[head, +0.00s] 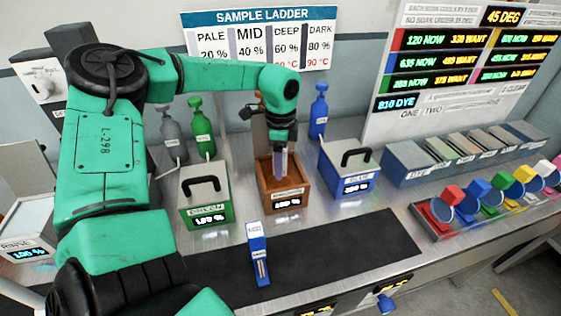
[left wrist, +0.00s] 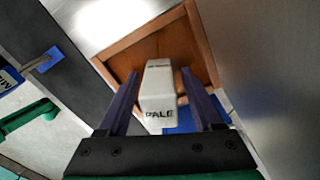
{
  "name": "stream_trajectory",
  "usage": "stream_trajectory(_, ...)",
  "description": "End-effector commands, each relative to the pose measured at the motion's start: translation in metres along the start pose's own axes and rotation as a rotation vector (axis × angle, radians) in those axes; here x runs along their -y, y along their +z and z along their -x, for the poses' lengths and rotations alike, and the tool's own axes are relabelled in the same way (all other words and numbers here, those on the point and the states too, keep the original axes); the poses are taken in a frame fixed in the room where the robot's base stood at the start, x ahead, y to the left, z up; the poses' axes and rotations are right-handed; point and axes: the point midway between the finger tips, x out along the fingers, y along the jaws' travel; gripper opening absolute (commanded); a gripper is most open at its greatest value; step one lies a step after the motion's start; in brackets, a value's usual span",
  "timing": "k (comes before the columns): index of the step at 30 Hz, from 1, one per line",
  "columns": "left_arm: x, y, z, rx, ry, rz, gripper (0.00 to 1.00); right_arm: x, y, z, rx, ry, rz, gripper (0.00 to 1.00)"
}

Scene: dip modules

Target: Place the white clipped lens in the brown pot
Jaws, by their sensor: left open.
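The brown pot (head: 283,204) stands open between a green and a blue pot; its wooden rim shows in the left wrist view (left wrist: 122,47). The white clip marked PALE (left wrist: 158,92) stands between the spread fingers of my left gripper (left wrist: 165,100), within the outline of the brown pot. Gaps show between the clip and both fingers. In the head view my left gripper (head: 281,160) points down into the pot mouth and hides the clip. The lens under the clip is hidden, so its depth in the pot cannot be told. My right gripper is not in view.
The lidded green pot (head: 206,208) and blue pot (head: 350,182) stand close on either side. A blue clipped piece (head: 257,255) lies on the dark mat (head: 340,245). Bottles stand behind, and a rack of coloured pieces (head: 480,205) is at right. The mat's right part is clear.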

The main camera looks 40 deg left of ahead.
Motion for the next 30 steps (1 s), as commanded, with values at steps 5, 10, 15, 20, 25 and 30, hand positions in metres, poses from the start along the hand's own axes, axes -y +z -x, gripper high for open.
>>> stream_trajectory(5, 0.002, -0.001, 0.041, -0.003, -0.009, 0.0, 0.67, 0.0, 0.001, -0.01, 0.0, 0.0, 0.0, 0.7)
stream_trajectory(10, 0.001, -0.001, 0.088, -0.001, -0.007, 0.0, 0.67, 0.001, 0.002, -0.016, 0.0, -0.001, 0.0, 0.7)
stream_trajectory(15, 0.0, 0.0, 0.116, 0.001, -0.002, 0.0, 0.67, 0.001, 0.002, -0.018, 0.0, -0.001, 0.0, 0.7)
stream_trajectory(20, 0.0, 0.0, 0.12, -0.001, -0.001, -0.001, 0.67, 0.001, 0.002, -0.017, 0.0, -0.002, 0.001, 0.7)
stream_trajectory(25, 0.0, 0.0, 0.12, -0.001, -0.001, -0.001, 0.67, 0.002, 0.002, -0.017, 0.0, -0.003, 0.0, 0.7)
stream_trajectory(30, 0.0, -0.001, 0.12, -0.001, 0.0, -0.001, 0.67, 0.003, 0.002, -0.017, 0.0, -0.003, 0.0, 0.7)
